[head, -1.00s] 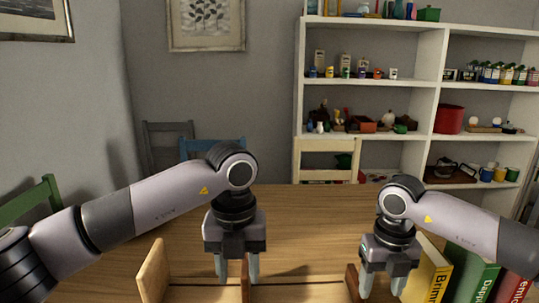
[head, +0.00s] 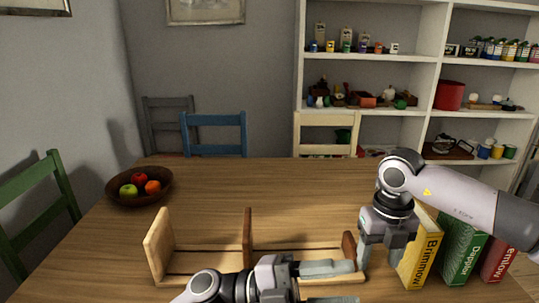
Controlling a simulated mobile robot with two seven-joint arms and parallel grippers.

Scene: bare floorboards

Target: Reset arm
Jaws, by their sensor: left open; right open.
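My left gripper (head: 348,284) is low in the head view, turned sideways with its fingers pointing right. It is open and empty, in front of the wooden book rack (head: 159,246), and hides part of the rack's front. My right gripper (head: 380,258) points down, open, with nothing seen between its fingers. It is between the rack's right end and the yellow book (head: 420,258); I cannot tell whether it touches either. The rack has upright wooden dividers, and the parts of it in view hold no book.
A green book (head: 461,250) and a red book (head: 497,260) stand right of the yellow one. A fruit bowl (head: 118,195) is at the table's left. Chairs stand around the table (head: 290,195), and a white shelf (head: 375,112) stands behind. The table's middle is clear.

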